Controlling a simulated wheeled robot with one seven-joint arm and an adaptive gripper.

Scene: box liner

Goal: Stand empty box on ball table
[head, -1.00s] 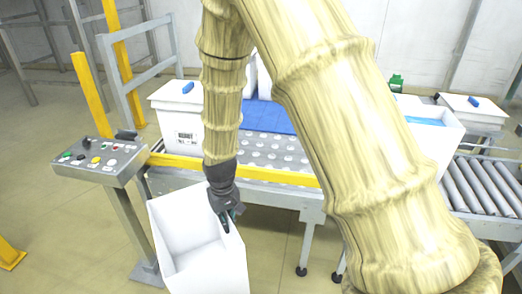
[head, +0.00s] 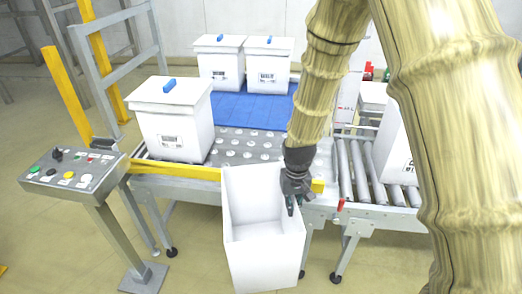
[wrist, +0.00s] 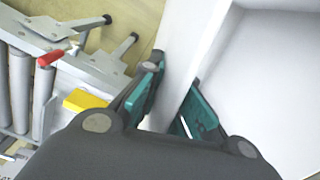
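An empty open white box (head: 262,262) is in the head view, upright in front of the ball table (head: 240,148). My gripper (head: 292,204) is at the box's right wall, with its fingers pointing down. In the wrist view, the teal finger pads (wrist: 172,105) lie on both sides of the white box wall (wrist: 192,45), and the gripper is shut on it. The box interior shows to the right in that view. The ball table has a grey top with several silver balls. The box hides part of its yellow front rail (head: 180,170).
A lidded white box (head: 172,118) stands on the table's left end. Two more lidded boxes (head: 220,64) stand behind, by a blue surface (head: 245,103). A control panel (head: 75,172) is at left. A roller conveyor (head: 360,170) with white boxes is at right.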

